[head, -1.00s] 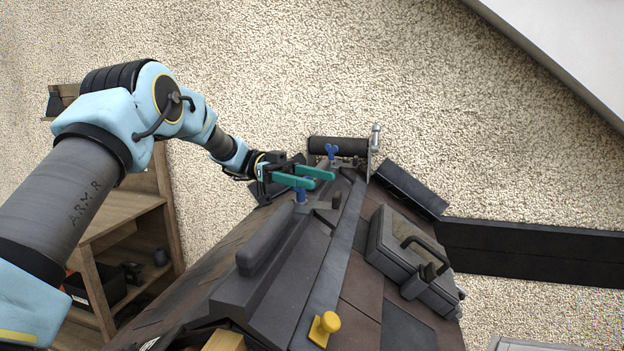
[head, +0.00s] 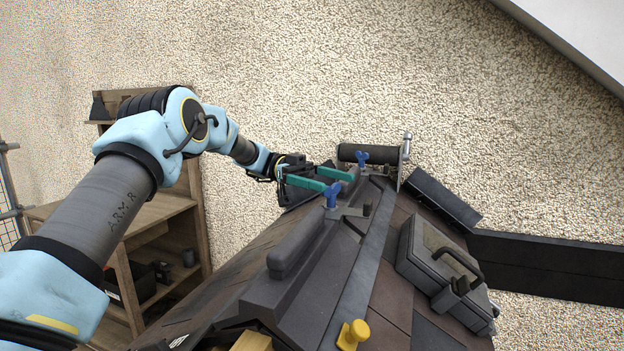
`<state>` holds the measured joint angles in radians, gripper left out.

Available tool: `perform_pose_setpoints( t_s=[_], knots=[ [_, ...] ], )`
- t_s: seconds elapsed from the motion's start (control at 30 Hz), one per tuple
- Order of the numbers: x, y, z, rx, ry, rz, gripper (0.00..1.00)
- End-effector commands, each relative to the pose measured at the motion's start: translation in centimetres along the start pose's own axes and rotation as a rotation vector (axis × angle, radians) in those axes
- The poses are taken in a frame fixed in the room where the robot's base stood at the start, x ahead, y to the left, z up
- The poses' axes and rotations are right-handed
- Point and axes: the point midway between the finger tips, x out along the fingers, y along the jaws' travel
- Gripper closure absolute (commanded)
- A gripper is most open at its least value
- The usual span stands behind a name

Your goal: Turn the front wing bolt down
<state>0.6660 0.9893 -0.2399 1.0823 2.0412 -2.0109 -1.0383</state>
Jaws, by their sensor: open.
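My gripper (head: 338,179) has two teal fingers, spread apart and empty, over the roof ridge. The front blue wing bolt (head: 332,194) stands upright on a dark clamp (head: 352,211) on the ridge. Its wings show just in front of the nearer finger's tip; I cannot tell whether they touch. A second blue wing bolt (head: 362,158) stands farther back on the ridge, beyond the farther finger's tip.
A grey toolbox (head: 425,262) lies on the right slope. A black roll (head: 368,152) lies at the far ridge end. A wooden shelf (head: 201,225) stands left.

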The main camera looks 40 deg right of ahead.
Motion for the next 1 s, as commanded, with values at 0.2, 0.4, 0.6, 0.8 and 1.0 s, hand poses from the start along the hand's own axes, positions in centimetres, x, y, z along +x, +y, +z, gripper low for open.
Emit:
perform_pose_setpoints(
  t_s=[0.2,0.4,0.6,0.8,1.0],
  knots=[
    [-3.8,0.0,0.0,0.004,0.003,-0.004,0.0],
    [-5.6,0.0,-0.1,0.004,0.002,0.002,0.0],
    [-6.7,0.0,-0.1,0.004,0.001,-0.003,0.0],
    [-6.9,0.0,-0.1,0.002,0.0,-0.004,0.0],
    [-6.9,0.0,-0.1,0.002,0.0,-0.004,0.0]
  ],
)
